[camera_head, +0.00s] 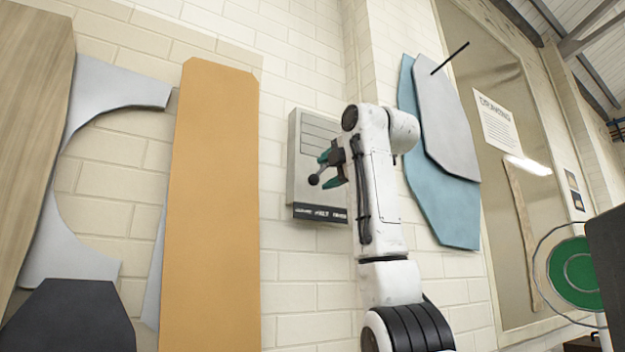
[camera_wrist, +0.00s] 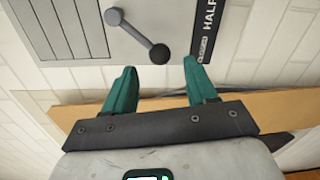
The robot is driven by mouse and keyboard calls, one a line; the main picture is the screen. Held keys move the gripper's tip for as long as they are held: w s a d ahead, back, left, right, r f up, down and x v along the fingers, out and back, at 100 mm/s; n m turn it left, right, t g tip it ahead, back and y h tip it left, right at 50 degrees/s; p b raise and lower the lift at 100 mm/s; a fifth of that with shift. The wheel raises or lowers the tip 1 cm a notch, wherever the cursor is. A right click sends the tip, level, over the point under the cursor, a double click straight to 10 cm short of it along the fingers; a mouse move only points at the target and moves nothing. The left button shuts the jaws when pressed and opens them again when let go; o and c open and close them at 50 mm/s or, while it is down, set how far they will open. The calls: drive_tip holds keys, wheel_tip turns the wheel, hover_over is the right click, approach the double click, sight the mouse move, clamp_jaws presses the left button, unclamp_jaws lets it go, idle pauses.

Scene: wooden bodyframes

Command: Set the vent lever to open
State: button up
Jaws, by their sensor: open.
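The vent panel (camera_head: 308,150) is a grey wall box with slats and a dark label strip (camera_head: 320,213) along its bottom. In the wrist view the panel (camera_wrist: 60,28) shows its slats, and the strip (camera_wrist: 208,25) reads "HALF" and "CLOSED". The vent lever (camera_wrist: 135,35) is a grey rod with a dark ball knob (camera_wrist: 160,54), slanted toward the "CLOSED" end. The knob also shows in the head view (camera_head: 313,180). My gripper (camera_wrist: 160,67), with green fingers, is open, its fingertips on either side of the knob. Contact cannot be told. It also shows in the head view (camera_head: 326,170).
An orange board (camera_head: 210,200) stands left of the panel. Grey and blue shaped boards (camera_head: 440,200) hang to the right, behind my arm. A dark block (camera_head: 70,318) is at the lower left.

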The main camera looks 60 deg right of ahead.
sight(317, 178)
drive_tip(key=p+x, duration=0.1)
drive_tip(key=x, duration=0.6)
drive_tip(key=shift+p, duration=0.35)
drive_tip(key=shift+c, duration=0.2)
clamp_jaws()
drive_tip(key=shift+f, duration=0.1)
